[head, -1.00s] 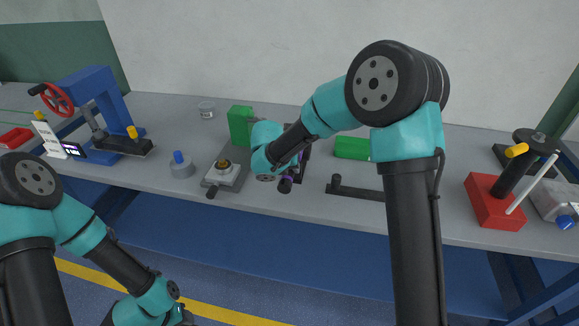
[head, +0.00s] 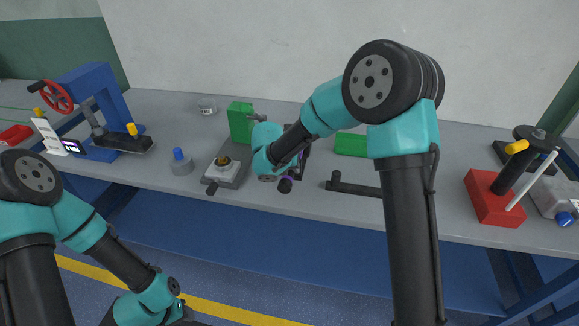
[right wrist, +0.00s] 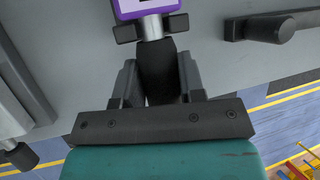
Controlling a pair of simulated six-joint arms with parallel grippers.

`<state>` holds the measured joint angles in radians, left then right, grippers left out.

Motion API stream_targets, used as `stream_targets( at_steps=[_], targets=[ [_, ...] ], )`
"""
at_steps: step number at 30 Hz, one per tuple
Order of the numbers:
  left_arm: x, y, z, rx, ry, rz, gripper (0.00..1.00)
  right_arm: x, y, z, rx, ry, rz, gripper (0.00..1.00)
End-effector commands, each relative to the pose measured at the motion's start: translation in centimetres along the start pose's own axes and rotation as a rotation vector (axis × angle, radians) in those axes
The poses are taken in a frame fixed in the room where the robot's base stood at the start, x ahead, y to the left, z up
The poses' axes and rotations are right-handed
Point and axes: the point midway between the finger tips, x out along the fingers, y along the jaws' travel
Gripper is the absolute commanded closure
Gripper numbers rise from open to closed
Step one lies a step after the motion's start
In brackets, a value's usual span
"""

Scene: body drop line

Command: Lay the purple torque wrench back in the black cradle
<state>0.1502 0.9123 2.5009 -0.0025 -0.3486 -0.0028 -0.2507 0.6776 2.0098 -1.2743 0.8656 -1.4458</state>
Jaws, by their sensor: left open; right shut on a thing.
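The purple torque wrench (right wrist: 148,8) shows at the top of the right wrist view, with a silver neck and a black handle. My right gripper (right wrist: 160,75) is shut around the black handle. In the head view, the right forearm hides most of the wrench; a little purple (head: 298,172) shows beside it. Dark edges of what looks like the black cradle (head: 306,160) show there too. Black blocks flank the silver neck in the wrist view; whether the wrench rests in the cradle I cannot tell. My left gripper (head: 182,314) is low at the bottom edge, away from the bench, open, mostly cut off.
A black bar with a knob (head: 357,189) lies right of the wrench. A green block (head: 351,144) is behind it, another green block (head: 240,123) to the left. A grey fixture (head: 222,172) and blue-topped cylinder (head: 181,164) stand left. A red-based tool stand (head: 489,200) is far right.

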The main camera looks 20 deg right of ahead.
Motion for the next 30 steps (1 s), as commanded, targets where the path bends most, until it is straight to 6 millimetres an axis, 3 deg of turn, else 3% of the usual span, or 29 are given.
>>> stream_targets(
  at_steps=[10,11,19,30],
  targets=[
    [0.0,0.0,0.0,0.0,0.0,0.0,0.57,0.43,0.15,-0.17,-0.001,-0.001,0.0,1.0],
    [0.0,0.0,0.0,0.0,0.0,0.0,0.57,0.4,0.15,-0.16,-0.001,-0.002,0.0,0.61],
    [0.0,0.0,0.0,0.0,0.0,0.0,0.57,0.41,0.15,-0.19,-0.001,-0.001,0.0,0.35],
    [0.0,0.0,0.0,0.0,0.0,0.0,0.57,0.09,0.05,-0.06,0.0,0.0,0.001,0.34]
  ],
)
